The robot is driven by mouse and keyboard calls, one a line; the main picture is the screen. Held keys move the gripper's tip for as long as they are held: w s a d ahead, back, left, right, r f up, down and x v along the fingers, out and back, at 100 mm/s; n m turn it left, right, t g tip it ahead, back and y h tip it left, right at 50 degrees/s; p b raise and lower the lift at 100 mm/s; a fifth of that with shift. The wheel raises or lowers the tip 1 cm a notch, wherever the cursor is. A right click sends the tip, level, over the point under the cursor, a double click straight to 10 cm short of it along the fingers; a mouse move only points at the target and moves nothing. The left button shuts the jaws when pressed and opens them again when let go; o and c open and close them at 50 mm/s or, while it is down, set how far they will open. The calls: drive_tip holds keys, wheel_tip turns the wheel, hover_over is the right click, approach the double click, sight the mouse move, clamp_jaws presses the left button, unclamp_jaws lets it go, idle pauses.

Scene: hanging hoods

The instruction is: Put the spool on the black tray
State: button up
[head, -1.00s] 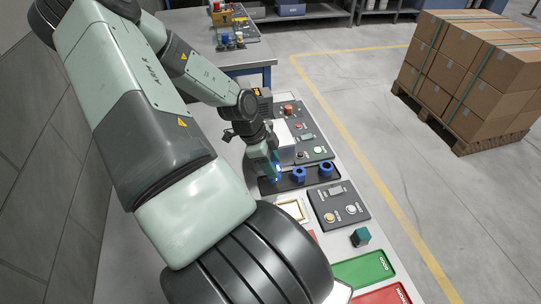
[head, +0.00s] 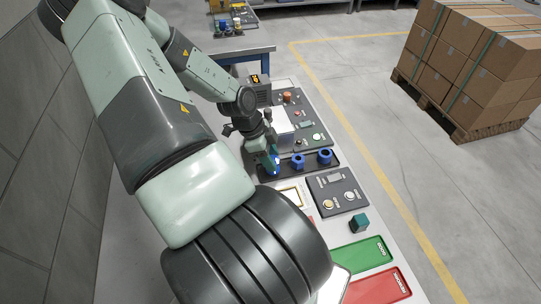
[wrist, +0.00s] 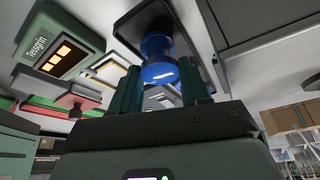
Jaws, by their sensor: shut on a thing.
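My gripper (head: 273,162) is at the left end of the black tray (head: 334,165) and is shut on a blue spool (head: 276,169). In the wrist view, the blue spool (wrist: 158,58) stands out between the two fingers of my gripper (wrist: 160,88), with the dark tray (wrist: 128,22) behind it. Two other blue parts, a near one (head: 298,161) and a larger one (head: 325,156), sit on the tray to the right of my gripper. I cannot tell whether the held spool touches the tray.
A grey panel with buttons (head: 326,181) lies in front of the tray, and another panel (head: 318,126) lies behind it. A teal cube (head: 360,223), a green tray (head: 362,254) and a red tray (head: 378,287) are nearer. Stacked boxes (head: 465,65) stand on the floor at right.

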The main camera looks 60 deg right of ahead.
drive_tip(key=shift+f, duration=0.35)
drive_tip(key=o, duration=1.2)
drive_tip(key=v, duration=1)
drive_tip(key=shift+w+r, duration=0.1)
drive_tip(key=shift+r, duration=0.25)
drive_tip(key=shift+a, duration=0.1)
